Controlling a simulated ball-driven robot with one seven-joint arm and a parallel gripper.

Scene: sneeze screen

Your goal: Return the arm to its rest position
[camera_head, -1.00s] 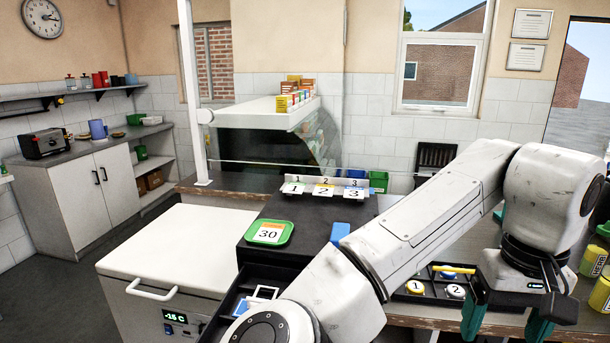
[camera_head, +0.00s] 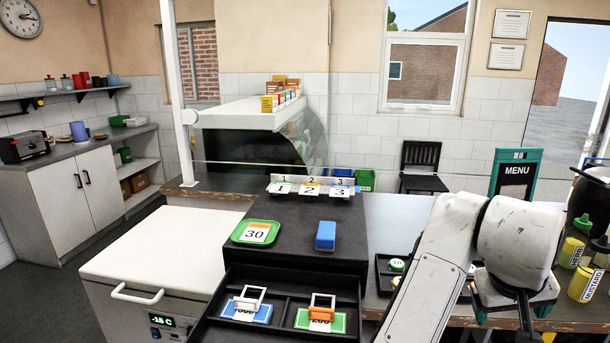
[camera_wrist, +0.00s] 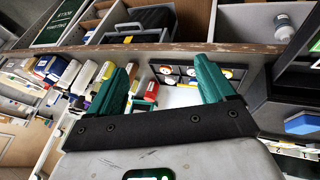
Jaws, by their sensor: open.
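My arm (camera_head: 440,265) stands folded at the right of the head view. Its upper part rises from the bottom edge, and its rounded end hangs over the right part of the counter. My gripper (camera_head: 515,318) points downward there, partly cut off by the bottom edge. In the wrist view my gripper (camera_wrist: 163,78) shows two teal fingers spread wide, with nothing between them. The counter and its bottles lie beyond the fingers, apart from them.
An open black drawer (camera_head: 280,310) holds a blue and a green card with clips. A green tray (camera_head: 256,232) and blue block (camera_head: 326,236) sit on the black unit. Mustard (camera_head: 584,283) and herb bottles (camera_head: 573,250) stand beside my gripper. A glass screen crosses the counter behind.

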